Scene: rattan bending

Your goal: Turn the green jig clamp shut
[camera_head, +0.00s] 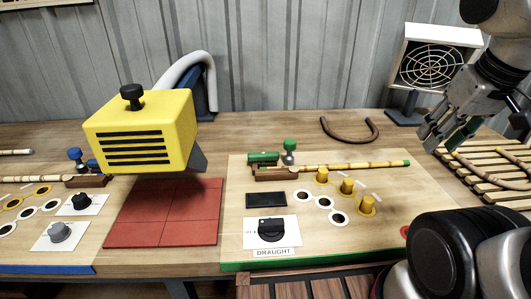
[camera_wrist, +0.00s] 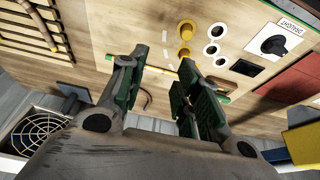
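The green jig clamp shows in the head view as a green knob (camera_head: 289,146) on a short post and a green block (camera_head: 263,157) beside it. They stand at the left end of a brown holder (camera_head: 280,174). A rattan cane (camera_head: 375,165) with a green tip runs right from the holder, past yellow pegs (camera_head: 347,186). My gripper (camera_head: 443,143) is raised at the right, well apart from the clamp, over the slatted rack side. In the wrist view its fingers (camera_wrist: 162,58) are spread with nothing between them. The right finger hides most of the clamp area there.
A yellow box-shaped heater (camera_head: 140,130) stands left of the clamp above a red tiled pad (camera_head: 163,212). A black dial marked DRAUGHT (camera_head: 272,230) is in front. A bent brown cane (camera_head: 349,134) lies behind. A fan (camera_head: 434,60) and slatted rack (camera_head: 495,177) are right.

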